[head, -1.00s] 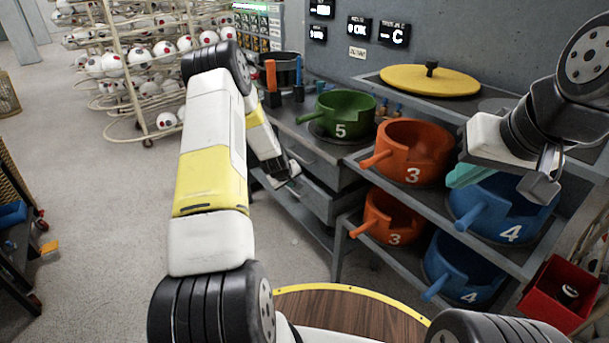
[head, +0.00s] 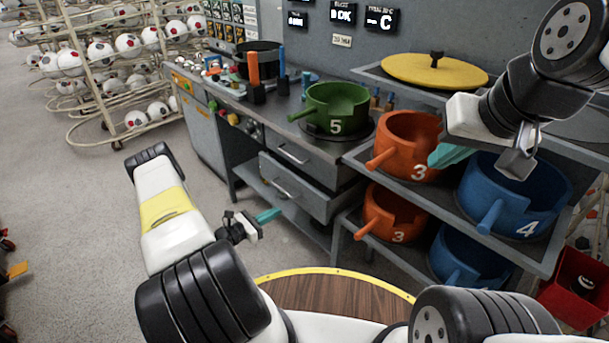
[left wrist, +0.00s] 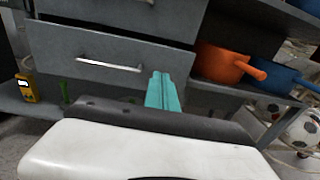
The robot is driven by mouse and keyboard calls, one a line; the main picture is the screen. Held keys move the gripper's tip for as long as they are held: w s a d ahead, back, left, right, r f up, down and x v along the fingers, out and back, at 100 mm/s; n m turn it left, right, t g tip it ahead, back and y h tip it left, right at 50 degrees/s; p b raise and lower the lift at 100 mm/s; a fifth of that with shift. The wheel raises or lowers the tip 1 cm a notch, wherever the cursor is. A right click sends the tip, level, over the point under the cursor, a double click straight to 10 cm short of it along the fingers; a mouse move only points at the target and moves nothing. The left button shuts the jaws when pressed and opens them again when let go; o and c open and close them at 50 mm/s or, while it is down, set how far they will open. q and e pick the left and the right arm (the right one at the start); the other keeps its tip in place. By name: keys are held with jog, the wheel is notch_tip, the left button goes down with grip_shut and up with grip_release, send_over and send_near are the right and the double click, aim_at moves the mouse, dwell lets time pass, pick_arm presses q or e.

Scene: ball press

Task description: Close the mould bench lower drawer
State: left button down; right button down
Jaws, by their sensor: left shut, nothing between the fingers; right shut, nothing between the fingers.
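The mould bench lower drawer (head: 296,192) sticks out from the bench below the upper drawer (head: 297,157), which looks shut. In the left wrist view the lower drawer front (left wrist: 75,55) with its bar handle (left wrist: 108,65) faces the camera. My left gripper (head: 266,216) is shut and empty, its teal fingers pointing toward the bench, in front of and a little below the lower drawer; its fingers also show in the left wrist view (left wrist: 159,90). I cannot tell from the views whether they touch the drawer. My right gripper (head: 450,152) is shut and empty, above the shelf rack.
Orange mould pots (head: 410,140) and blue mould pots (head: 515,190) stand on the rack right of the drawers. A green pot (head: 338,102) sits on the bench top. A ball rack (head: 100,50) stands at the back left.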

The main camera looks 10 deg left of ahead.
pick_arm(q)
jog(key=t, duration=0.1)
send_near(306, 189)
jog(key=shift+n+y, duration=0.3)
jog(key=x, duration=0.7)
jog(key=shift+s, duration=0.1)
jog(key=x, duration=0.4)
jog(key=shift+w+d+f, duration=0.1)
jog(key=shift+w+d, duration=0.2)
jog(key=shift+w, duration=0.1)
jog(key=shift+r, duration=0.2)
